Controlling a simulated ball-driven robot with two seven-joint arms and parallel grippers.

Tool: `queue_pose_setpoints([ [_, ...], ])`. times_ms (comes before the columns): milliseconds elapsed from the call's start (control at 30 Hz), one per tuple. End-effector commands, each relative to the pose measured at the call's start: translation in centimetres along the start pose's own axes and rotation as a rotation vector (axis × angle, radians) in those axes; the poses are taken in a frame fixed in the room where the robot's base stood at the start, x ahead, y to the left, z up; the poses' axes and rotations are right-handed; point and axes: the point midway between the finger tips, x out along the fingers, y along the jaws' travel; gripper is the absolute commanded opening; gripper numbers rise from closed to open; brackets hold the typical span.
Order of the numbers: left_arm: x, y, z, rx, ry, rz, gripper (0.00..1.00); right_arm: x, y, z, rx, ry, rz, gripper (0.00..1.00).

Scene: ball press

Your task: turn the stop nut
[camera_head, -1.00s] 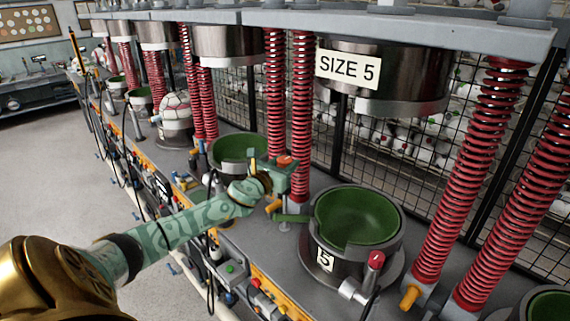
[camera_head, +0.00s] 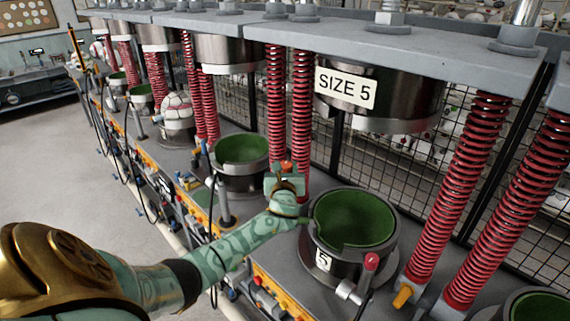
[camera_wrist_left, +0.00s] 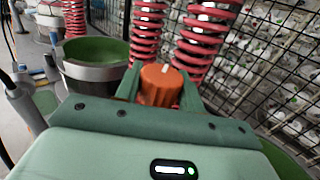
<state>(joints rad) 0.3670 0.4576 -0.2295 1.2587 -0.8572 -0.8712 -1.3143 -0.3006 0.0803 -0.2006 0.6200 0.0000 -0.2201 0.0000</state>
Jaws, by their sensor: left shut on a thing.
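The stop nut (camera_head: 286,166) is a small orange ribbed knob with a pale mark on top, at the foot of the red springs left of the size 5 station. It also shows in the left wrist view (camera_wrist_left: 160,84). My left gripper (camera_head: 285,176) is shut on the nut, with one green finger on each side of it in the left wrist view. The lower part of the nut is hidden by the gripper. My right gripper is not in view.
A green-lined cup (camera_head: 356,216) labelled 5 stands just right of my left gripper, and another green-lined cup (camera_head: 241,149) stands behind it. Red coil springs (camera_head: 302,115) rise close behind. The press head (camera_head: 395,100) with its SIZE 5 sign hangs above.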

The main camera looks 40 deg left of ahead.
Motion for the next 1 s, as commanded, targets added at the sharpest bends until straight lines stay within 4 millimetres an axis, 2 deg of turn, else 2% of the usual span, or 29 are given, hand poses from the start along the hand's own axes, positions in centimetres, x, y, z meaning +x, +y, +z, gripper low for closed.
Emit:
queue_pose_setpoints([
  [500,0.0,-0.1,-0.3,-0.002,0.000,0.388,0.16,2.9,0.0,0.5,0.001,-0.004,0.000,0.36],
  [1000,0.0,0.0,-0.1,0.001,-0.001,0.498,0.16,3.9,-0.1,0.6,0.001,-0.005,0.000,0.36],
])
